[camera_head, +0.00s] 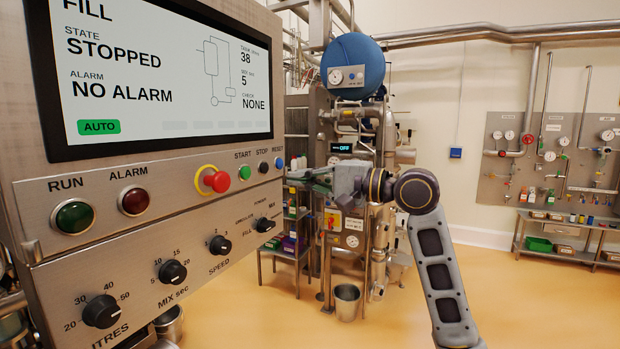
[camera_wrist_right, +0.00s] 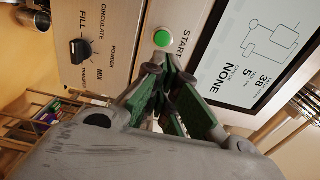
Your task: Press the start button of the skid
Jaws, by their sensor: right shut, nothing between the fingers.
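The green START button (camera_head: 244,172) sits on the skid's steel control panel, left of the black STOP button (camera_head: 263,167) and blue RESET button (camera_head: 279,163). In the right wrist view the START button (camera_wrist_right: 161,38) is fully visible just beyond the fingertips. My right gripper (camera_head: 290,175) is shut and empty, pointing left towards the panel. Its green-padded fingertips (camera_wrist_right: 160,68) meet just short of the button in the wrist view and look apart from it. The screen (camera_head: 160,70) reads STOPPED, NO ALARM and AUTO. My left gripper is not in view.
A red emergency stop (camera_head: 217,181) with a yellow ring stands left of START. Selector knobs (camera_head: 220,245) stick out below. The RUN lamp (camera_head: 74,217) looks dark green, the ALARM lamp (camera_head: 134,201) dark red. Process equipment stands behind my arm; the floor at right is open.

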